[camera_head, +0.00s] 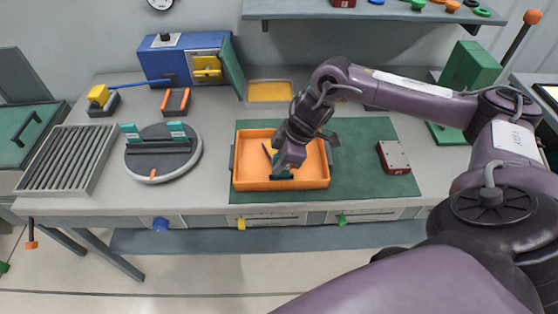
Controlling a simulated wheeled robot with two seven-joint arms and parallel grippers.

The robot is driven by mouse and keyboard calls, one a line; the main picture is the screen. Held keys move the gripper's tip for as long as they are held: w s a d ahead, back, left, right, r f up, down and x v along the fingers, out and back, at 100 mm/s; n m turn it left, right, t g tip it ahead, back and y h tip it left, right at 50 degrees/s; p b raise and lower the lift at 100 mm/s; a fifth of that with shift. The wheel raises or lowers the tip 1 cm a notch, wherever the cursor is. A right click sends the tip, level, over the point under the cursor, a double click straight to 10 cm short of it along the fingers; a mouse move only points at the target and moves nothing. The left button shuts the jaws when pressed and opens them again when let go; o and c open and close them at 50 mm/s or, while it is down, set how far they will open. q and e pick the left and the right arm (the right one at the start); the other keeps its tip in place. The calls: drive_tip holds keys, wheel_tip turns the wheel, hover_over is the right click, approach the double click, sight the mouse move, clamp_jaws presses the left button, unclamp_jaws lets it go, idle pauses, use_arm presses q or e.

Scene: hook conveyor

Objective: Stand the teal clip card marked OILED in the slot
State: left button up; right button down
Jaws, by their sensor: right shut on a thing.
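My right gripper (282,168) is over the orange tray (240,182), pointing down into it. It is shut on a teal piece (281,173), mostly hidden by the gripper; I cannot read any marking on it. Two small teal cards (130,133) and (177,130) stand at the back of a round grey disc (150,163) on the left. A dark slotted bar (160,147) lies across the disc in front of them. Their lettering is too small to read. My left gripper is not in view.
The orange tray sits on a green mat (366,140) with a red-and-grey block (394,157) to its right. A ribbed grey rack (66,160) stands left of the disc. A blue box (180,58) with an open green door is behind. My right arm spans the right side.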

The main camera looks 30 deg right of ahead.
drive_tip(key=shift+f+b, duration=0.65)
drive_tip(key=shift+f, duration=0.8)
idle(0.8)
drive_tip(key=c, duration=1.4)
unclamp_jaws()
